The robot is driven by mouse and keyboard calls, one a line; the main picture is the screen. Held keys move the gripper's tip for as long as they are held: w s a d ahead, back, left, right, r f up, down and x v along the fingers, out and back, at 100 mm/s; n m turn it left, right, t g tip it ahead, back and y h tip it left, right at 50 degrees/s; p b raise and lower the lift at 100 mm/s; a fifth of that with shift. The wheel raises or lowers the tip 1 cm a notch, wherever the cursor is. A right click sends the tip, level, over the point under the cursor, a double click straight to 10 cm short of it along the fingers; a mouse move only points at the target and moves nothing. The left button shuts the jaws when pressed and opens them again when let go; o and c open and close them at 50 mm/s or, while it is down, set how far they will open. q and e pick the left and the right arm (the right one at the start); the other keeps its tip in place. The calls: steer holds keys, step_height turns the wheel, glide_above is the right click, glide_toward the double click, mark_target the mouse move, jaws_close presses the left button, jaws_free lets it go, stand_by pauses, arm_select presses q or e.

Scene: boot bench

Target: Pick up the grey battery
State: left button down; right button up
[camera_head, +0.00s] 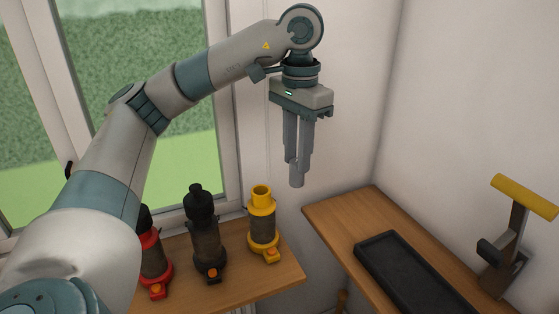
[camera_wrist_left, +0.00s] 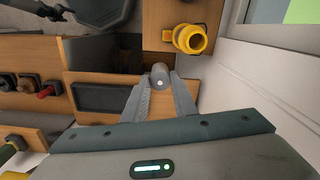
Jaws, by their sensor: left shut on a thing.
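The grey battery (camera_head: 297,174) is a small grey cylinder held upright between the fingertips of my left gripper (camera_head: 298,160). In the left wrist view the battery (camera_wrist_left: 159,77) shows end-on between the two fingers, with a small bright spot on its end. My left gripper is shut on it and holds it in the air, above and behind the gap between the two wooden surfaces. My right gripper is not in view.
A wooden shelf (camera_head: 248,291) holds a red lantern-like holder (camera_head: 153,262), a black one (camera_head: 206,235) and an empty yellow one (camera_head: 262,224). A bench at right carries a black tray (camera_head: 368,241) and a yellow-handled stand (camera_head: 514,226). A window and walls stand behind.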

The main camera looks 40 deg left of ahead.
arm_select(q)
steer(key=shift+w+d+r, duration=0.1)
steer(key=shift+d+r, duration=0.25)
steer(key=shift+d, duration=0.2)
steer(key=shift+w+d+r, duration=0.1)
steer(key=shift+d+r, duration=0.2)
steer(key=shift+d, duration=0.25)
steer(key=shift+s, duration=0.1)
steer(key=shift+f, duration=0.15)
